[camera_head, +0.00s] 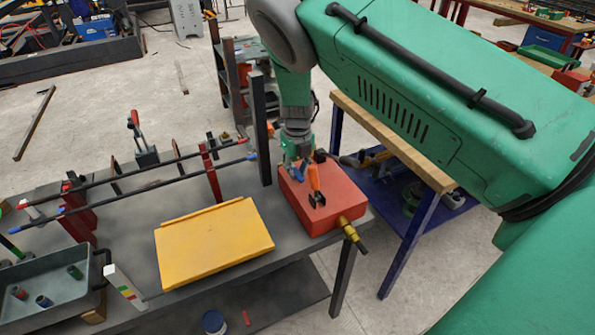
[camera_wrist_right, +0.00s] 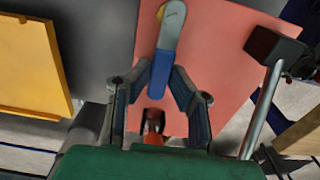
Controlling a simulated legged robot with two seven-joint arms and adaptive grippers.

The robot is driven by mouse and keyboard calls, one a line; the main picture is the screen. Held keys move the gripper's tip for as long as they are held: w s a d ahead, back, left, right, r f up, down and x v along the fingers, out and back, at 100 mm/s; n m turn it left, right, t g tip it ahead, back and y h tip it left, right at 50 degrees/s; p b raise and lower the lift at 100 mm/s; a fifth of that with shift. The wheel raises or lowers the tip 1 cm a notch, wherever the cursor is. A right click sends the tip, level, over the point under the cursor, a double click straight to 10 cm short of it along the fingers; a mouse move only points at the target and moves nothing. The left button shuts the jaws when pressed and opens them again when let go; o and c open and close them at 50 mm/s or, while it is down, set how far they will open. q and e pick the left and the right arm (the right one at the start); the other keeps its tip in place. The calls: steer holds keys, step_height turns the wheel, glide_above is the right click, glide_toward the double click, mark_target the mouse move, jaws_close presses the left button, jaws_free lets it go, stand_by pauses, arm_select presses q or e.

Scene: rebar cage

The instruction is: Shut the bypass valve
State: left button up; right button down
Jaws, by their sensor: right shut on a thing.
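A red box (camera_head: 330,197) sits at the right end of the dark table, and its top fills much of the wrist view (camera_wrist_right: 222,65). My right gripper (camera_wrist_right: 160,74) is shut on this lever, a finger on each side. In the head view my right gripper (camera_head: 299,168) is low over the box, hiding part of its top. An orange handle (camera_head: 314,177) with a black base stands beside the gripper. Which part is the bypass valve is not marked. My left gripper is not in view.
A brass fitting (camera_head: 347,226) sticks out of the box's front right. A yellow panel (camera_head: 214,243) lies to its left. A dark post (camera_head: 261,130) rises behind. A black block on a metal rod (camera_wrist_right: 273,47) is close on the right. A wooden-topped bench (camera_head: 395,140) stands beyond.

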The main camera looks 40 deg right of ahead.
steer(key=shift+w+a+r, duration=0.15)
steer(key=shift+w+a, duration=0.1)
steer(key=shift+w, duration=0.05)
steer(key=shift+d, duration=0.3)
steer(key=c, duration=1.5)
jaws_free()
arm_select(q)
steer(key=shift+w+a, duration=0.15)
arm_select(e)
steer(key=shift+a+f, duration=0.15)
steer(key=shift+f, duration=0.05)
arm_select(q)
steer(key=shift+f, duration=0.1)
arm_select(e)
steer(key=shift+s+a+r, duration=0.1)
steer(key=shift+r, duration=0.45)
step_height(320, 180, up, 11)
steer(key=shift+f, duration=0.1)
